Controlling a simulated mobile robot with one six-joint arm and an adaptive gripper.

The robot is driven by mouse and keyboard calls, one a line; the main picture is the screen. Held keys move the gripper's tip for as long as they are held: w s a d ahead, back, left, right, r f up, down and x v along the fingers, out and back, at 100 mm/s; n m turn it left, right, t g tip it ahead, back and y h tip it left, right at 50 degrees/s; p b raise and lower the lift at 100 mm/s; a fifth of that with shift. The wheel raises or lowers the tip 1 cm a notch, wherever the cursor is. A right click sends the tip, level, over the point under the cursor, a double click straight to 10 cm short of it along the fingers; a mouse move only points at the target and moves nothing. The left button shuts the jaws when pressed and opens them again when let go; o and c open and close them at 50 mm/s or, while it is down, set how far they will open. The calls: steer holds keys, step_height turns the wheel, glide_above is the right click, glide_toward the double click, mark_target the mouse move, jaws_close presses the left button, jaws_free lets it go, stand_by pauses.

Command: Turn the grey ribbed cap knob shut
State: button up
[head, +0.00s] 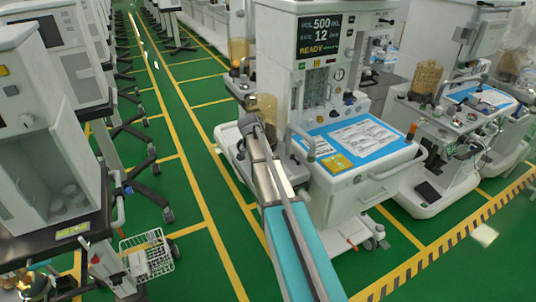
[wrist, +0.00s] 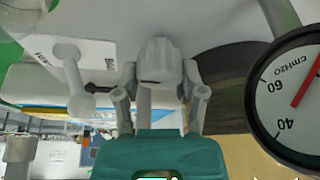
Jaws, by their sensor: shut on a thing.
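The grey ribbed cap knob (wrist: 158,58) shows in the upper middle of the wrist view, with a dark slot-like mark on its near face. My gripper (wrist: 159,80) has one finger on each side of the knob and is shut on it. The fingertips touch its sides. In the head view my arm reaches up to the left side of the middle anaesthesia cart (head: 345,190). The knob cannot be made out there.
A round cmH2O pressure gauge (wrist: 288,98) with a red needle is close on the right of the wrist view. A pale round-ended fitting (wrist: 70,72) stands on the left. Other carts (head: 455,120) flank the green floor aisle (head: 190,130).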

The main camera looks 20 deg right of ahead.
steer(key=m+g, duration=0.1)
steer(key=m, duration=0.1)
steer(key=m+g, duration=0.1)
steer(key=m, duration=0.2)
steer(key=shift+w, duration=0.15)
steer(key=shift+m, duration=0.3)
steer(key=o, duration=1.2)
steer(key=shift+c, duration=0.2)
